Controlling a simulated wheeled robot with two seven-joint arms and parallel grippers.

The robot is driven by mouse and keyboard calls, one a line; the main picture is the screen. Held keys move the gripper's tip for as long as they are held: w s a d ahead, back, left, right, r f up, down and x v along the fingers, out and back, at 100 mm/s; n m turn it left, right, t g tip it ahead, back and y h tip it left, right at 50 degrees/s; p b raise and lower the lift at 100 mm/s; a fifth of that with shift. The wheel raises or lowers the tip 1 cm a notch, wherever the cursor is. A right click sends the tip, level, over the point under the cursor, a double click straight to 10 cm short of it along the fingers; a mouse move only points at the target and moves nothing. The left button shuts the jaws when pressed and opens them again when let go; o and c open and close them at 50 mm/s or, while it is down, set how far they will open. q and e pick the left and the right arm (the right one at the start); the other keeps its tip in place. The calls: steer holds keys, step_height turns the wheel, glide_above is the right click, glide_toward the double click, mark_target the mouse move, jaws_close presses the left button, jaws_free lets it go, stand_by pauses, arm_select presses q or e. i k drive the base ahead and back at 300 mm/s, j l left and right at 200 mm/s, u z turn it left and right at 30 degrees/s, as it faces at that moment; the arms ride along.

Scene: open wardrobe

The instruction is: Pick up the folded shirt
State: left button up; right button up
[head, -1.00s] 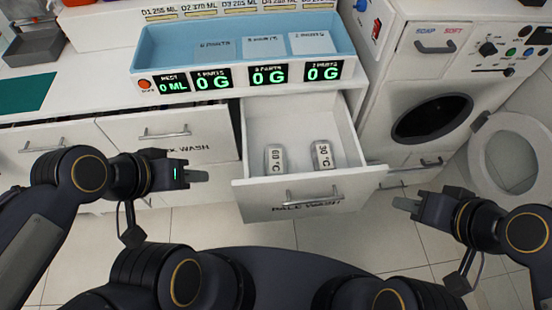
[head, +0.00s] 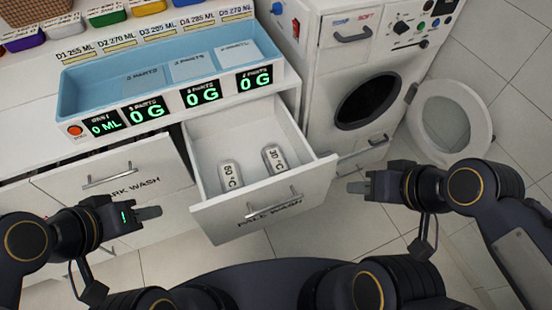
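I see no folded shirt in the head view. My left gripper (head: 150,212) is at the lower left, in front of the closed DARK WASH drawer (head: 150,172). My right gripper (head: 357,187) is right of the open PALE WASH drawer (head: 210,150), in front of the washing machine (head: 310,120). Both grippers hold nothing that I can see. Their fingers show side-on, so the gap between them cannot be judged.
A blue tray (head: 75,95) with displays along its front sits on the counter above the drawers. The washer's round door (head: 478,145) stands open at the right. Coloured containers (head: 105,17) line the back left. Tiled floor (head: 340,230) is clear in front of the drawers.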

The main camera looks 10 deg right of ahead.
mark_target(229, 171)
steer(key=i+l+u, duration=0.2)
steer(key=l, duration=0.3)
steer(key=i+l+u, duration=0.1)
steer(key=l+u, duration=0.15)
steer(key=l, duration=0.3)
steer(key=i+l+u, duration=0.2)
steer(key=l, duration=0.3)
steer(key=k, duration=0.1)
